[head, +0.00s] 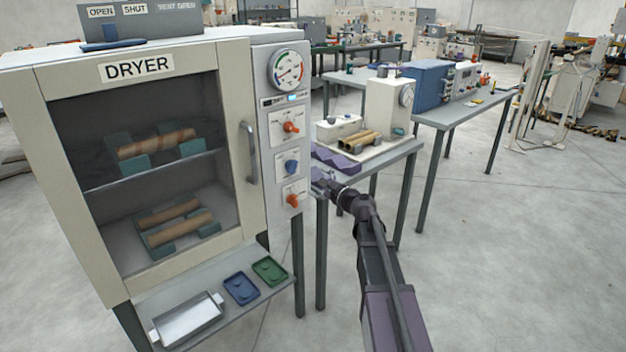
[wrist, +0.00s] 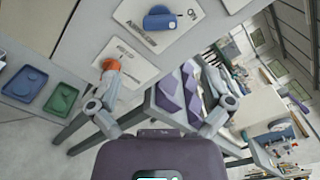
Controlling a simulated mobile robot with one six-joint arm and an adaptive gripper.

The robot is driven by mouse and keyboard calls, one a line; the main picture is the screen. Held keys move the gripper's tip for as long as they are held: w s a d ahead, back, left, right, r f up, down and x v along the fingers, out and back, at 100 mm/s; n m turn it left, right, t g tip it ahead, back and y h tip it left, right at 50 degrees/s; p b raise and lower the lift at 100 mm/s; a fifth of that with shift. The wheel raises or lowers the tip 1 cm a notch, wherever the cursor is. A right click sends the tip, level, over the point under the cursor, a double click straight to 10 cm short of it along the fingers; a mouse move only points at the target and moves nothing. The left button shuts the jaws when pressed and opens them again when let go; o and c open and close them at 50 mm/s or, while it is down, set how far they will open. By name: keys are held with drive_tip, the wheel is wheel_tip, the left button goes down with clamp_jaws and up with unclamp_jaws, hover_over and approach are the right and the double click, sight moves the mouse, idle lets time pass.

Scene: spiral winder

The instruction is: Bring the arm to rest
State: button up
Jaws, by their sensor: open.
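My arm reaches up from the bottom of the head view to the dryer's right side. My gripper (head: 318,186) is beside the control panel, just right of the lower orange knob (head: 293,201). In the wrist view my gripper (wrist: 160,106) is open, its two fingers spread with nothing held between them. The orange knob (wrist: 110,66) shows close to the left finger's tip there; I cannot tell whether they touch. A blue knob (wrist: 160,22) is farther up on the panel. The dryer (head: 235,130) has its glass door shut, with brown tubes on cradles inside.
A table (head: 400,150) with purple blocks (head: 335,160), brown tubes and a white machine stands close behind my gripper. A shelf under the dryer holds a metal tray (head: 187,320), a blue tray (head: 241,288) and a green tray (head: 269,270). The floor at right is clear.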

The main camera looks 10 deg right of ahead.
drive_tip(key=shift+s, duration=0.1)
idle(0.3)
drive_tip(key=s+a+f+n+g+y, duration=0.1)
drive_tip(key=s+a+f+n+g, duration=0.45)
drive_tip(key=a+n, duration=0.2)
drive_tip(key=s+a+f+n+g+h, duration=0.1)
drive_tip(key=s+f+n+g+h, duration=0.35)
drive_tip(key=s, duration=0.45)
drive_tip(key=s+a+f+n+g+h, duration=0.1)
drive_tip(key=s+a+f+n+g, duration=0.15)
drive_tip(key=s+f+n, duration=0.55)
drive_tip(key=s+d+g+h, duration=0.3)
drive_tip(key=s+d+h, duration=0.1)
drive_tip(key=s, duration=0.4)
wheel_tip(320, 180, up, 12)
drive_tip(key=p, duration=1.2)
drive_tip(key=shift+d+n, duration=0.2)
drive_tip(key=shift+n, duration=0.1)
drive_tip(key=shift+w, duration=0.1)
